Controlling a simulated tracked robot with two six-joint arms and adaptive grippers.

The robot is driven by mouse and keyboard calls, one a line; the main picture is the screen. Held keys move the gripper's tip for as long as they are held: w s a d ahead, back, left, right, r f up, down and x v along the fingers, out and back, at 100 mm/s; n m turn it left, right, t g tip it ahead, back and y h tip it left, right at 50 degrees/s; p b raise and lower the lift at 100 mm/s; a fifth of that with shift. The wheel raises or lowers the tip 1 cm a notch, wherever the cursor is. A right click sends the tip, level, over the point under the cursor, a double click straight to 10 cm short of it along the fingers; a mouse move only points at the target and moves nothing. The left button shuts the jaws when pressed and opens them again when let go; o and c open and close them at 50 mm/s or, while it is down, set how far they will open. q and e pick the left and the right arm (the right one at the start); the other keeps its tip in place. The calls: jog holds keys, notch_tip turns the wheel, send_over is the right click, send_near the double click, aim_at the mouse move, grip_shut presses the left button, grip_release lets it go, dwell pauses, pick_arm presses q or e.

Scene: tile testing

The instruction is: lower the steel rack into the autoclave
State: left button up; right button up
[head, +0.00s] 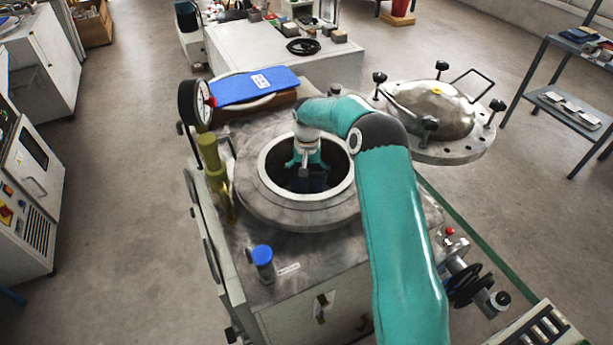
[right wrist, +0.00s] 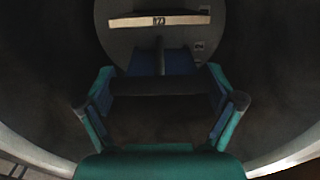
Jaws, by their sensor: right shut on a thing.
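The autoclave (head: 256,200) is a grey steel vessel with a wide rim around an open round mouth. My right arm reaches over it, and my right gripper (head: 306,178) points down inside the mouth. In the right wrist view the gripper (right wrist: 160,88) is shut on a dark crossbar of the steel rack (right wrist: 125,40). A round grey plate of the rack lies below, with a pale tile (right wrist: 185,20) and blue pieces (right wrist: 178,62) on it. The dark chamber wall surrounds it. The rack's lower part is hidden. My left gripper is out of view.
The domed lid (head: 435,105) is swung open to the right of the mouth. A pressure gauge (head: 192,103), a brass valve (head: 213,160) and a blue-capped fitting (head: 263,258) stand around the rim.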

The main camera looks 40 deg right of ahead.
jog(key=shift+w+r, duration=0.1)
dwell(0.3)
jog(key=o, duration=1.5)
jog(key=shift+f, duration=0.2)
jog(key=shift+r+p, duration=2.85)
jog(key=shift+r, duration=1.55)
notch_tip(320, 180, up, 11)
jog(key=p, duration=0.8)
jog(key=shift+a, duration=0.1)
